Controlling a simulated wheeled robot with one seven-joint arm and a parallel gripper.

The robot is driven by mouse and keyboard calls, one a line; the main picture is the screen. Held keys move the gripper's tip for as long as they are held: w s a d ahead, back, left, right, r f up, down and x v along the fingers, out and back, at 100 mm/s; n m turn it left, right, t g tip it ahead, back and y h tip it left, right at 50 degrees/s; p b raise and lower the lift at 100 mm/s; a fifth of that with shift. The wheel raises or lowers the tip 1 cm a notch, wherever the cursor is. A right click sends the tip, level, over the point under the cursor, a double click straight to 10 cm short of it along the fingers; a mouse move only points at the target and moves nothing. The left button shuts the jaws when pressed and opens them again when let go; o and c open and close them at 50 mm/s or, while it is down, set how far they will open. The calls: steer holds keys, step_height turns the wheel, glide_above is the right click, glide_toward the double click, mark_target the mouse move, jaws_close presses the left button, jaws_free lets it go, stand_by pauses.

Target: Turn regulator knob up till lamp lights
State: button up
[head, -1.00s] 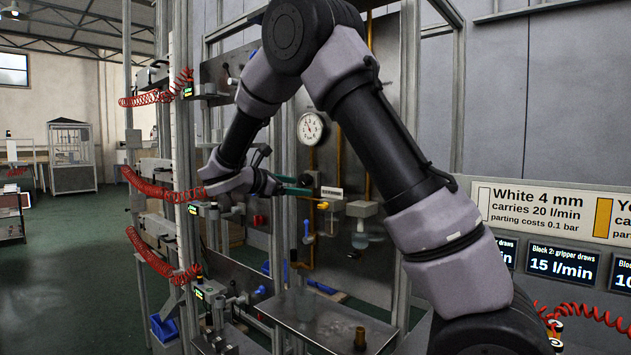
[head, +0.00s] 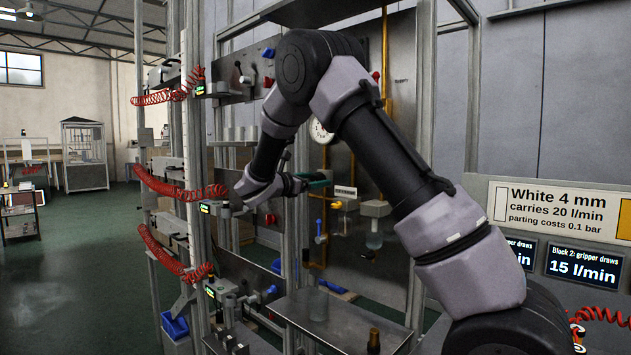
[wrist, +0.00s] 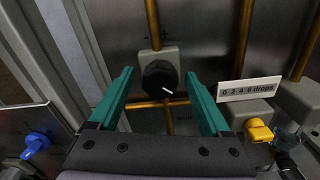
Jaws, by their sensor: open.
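The regulator knob (wrist: 158,76) is black and round with a white pointer mark aimed to the lower right in the wrist view. It sits on a grey body on a brass pipe. My gripper (wrist: 160,73) is open, its two teal fingers on either side of the knob in the picture. I cannot tell whether they touch it or how deep they reach. In the head view one teal finger (head: 319,184) shows at the panel, and my wrist hides the knob. A round white gauge (head: 320,131) is partly hidden behind my arm. I cannot make out a lamp.
A label reading "0 2 4 6 drops" (wrist: 249,89) and a yellow lever (wrist: 259,130) lie close right of my gripper. A blue knob (wrist: 37,144) is at the lower left. A metal shelf (head: 345,325) juts out below my arm. Red coiled hoses (head: 180,188) hang at the left.

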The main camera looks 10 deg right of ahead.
steer(key=shift+w+d, duration=0.1)
steer(key=shift+d, duration=0.05)
steer(key=shift+c, duration=0.4)
jaws_close()
steer(key=shift+m, duration=1.4)
steer(key=shift+o, duration=0.4)
jaws_free()
